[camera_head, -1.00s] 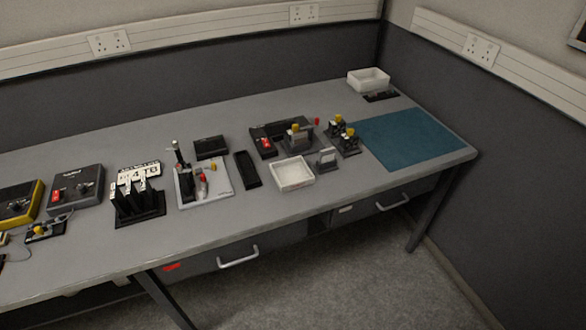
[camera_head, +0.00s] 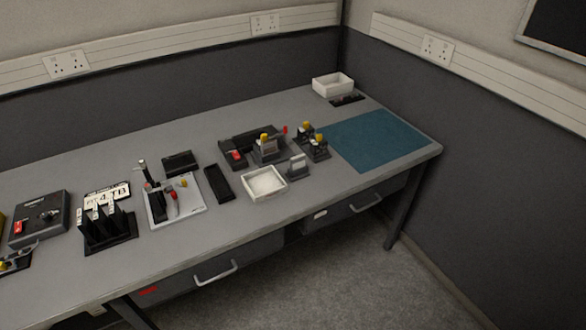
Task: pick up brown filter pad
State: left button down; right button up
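I cannot make out a brown filter pad on the grey bench (camera_head: 330,200). A shallow white tray (camera_head: 250,194) near the bench's front edge has a pale inside, and its contents are too small to tell. A small dark stand with a light grey plate (camera_head: 298,167) is just right of the tray. A white bin (camera_head: 332,90) stands at the back right corner, and its inside is mostly hidden. Neither of my grippers is in view.
A teal mat (camera_head: 375,142) lies clear at the bench's right end. Yellow-knobbed fixtures (camera_head: 312,145) stand left of it. A dark narrow tray (camera_head: 219,184), a tool board (camera_head: 185,209), a black slotted rack (camera_head: 107,232) and a grey control box (camera_head: 40,215) are further left.

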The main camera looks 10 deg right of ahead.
aim_at(269, 148)
jog(key=i+l, duration=0.2)
jog(key=i+l+u, duration=0.3)
jog(key=l, duration=0.4)
jog(key=i+l+u, duration=0.15)
jog(key=i+l, duration=0.15)
jog(key=i+l+u, duration=0.15)
jog(key=l, duration=0.3)
